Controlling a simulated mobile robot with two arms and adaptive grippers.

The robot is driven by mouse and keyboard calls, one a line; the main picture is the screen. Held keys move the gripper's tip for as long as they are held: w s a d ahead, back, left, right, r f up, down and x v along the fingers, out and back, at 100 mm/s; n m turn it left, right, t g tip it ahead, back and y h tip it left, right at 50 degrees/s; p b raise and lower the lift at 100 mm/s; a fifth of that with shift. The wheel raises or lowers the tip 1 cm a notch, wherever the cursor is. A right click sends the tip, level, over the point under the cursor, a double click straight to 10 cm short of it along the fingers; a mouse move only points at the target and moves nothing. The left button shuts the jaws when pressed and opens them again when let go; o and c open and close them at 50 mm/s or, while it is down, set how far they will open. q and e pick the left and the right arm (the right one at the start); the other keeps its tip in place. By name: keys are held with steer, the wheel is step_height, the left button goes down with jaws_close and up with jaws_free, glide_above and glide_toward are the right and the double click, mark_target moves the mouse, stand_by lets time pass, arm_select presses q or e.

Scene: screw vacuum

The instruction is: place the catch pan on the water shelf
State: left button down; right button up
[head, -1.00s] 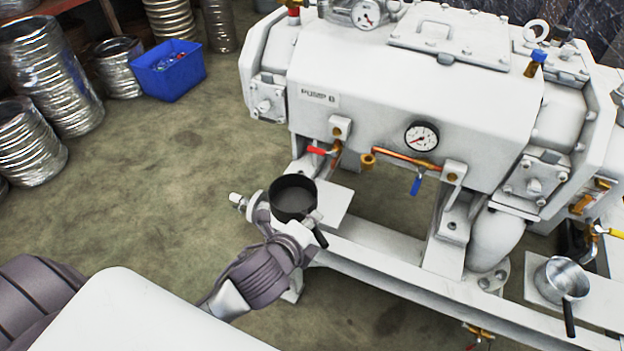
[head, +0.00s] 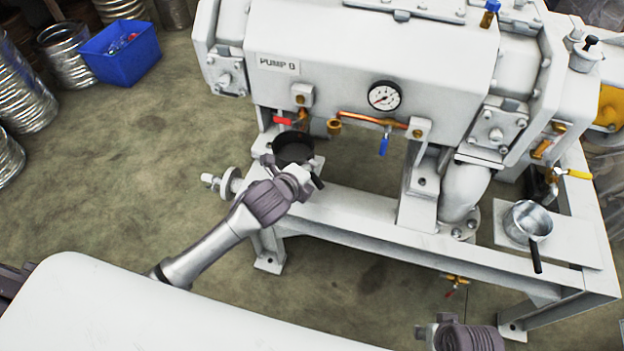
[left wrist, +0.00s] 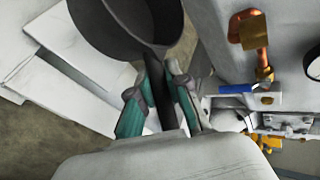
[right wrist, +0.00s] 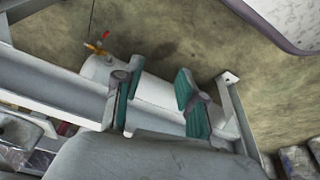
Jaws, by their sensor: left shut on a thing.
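The dark catch pan (head: 292,149) is in my left gripper (head: 306,178), which is shut on its black handle. In the left wrist view the handle (left wrist: 154,85) runs between the teal fingers (left wrist: 158,108), and the pan bowl (left wrist: 115,25) looks empty. The pan is at the small white shelf plate (head: 319,163) on the left end of the frame, below the red-handled valve. It covers much of that plate, and I cannot tell whether it touches it. No label shows which shelf is the water shelf. My right gripper (right wrist: 156,103) is open and empty, low by the frame's front.
A silver pan (head: 528,220) stands on another white shelf plate (head: 565,252) at the right. The pump (head: 350,55) with copper piping and a blue-handled valve (head: 384,144) rises behind the frame beam (head: 400,240). A blue bin (head: 120,55) stands on the floor.

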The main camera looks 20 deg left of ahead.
arm_select(q)
steer(key=w+f, duration=0.1)
steer(key=w+f+b, duration=0.1)
steer(key=f, duration=0.1)
steer(key=shift+w+f+b, duration=0.15)
steer(key=shift+f+b, duration=0.05)
steer(key=shift+b, duration=0.1)
step_height(320, 180, down, 3)
steer(key=shift+f+b, duration=0.2)
steer(key=shift+b, duration=0.6)
steer(key=shift+w+f, duration=0.15)
steer(key=shift+w, duration=0.05)
arm_select(e)
steer(key=v, duration=0.6)
steer(key=shift+r, duration=0.25)
steer(key=shift+d, duration=0.15)
arm_select(q)
steer(key=c, duration=1.1)
jaws_free()
steer(key=shift+c, duration=0.2)
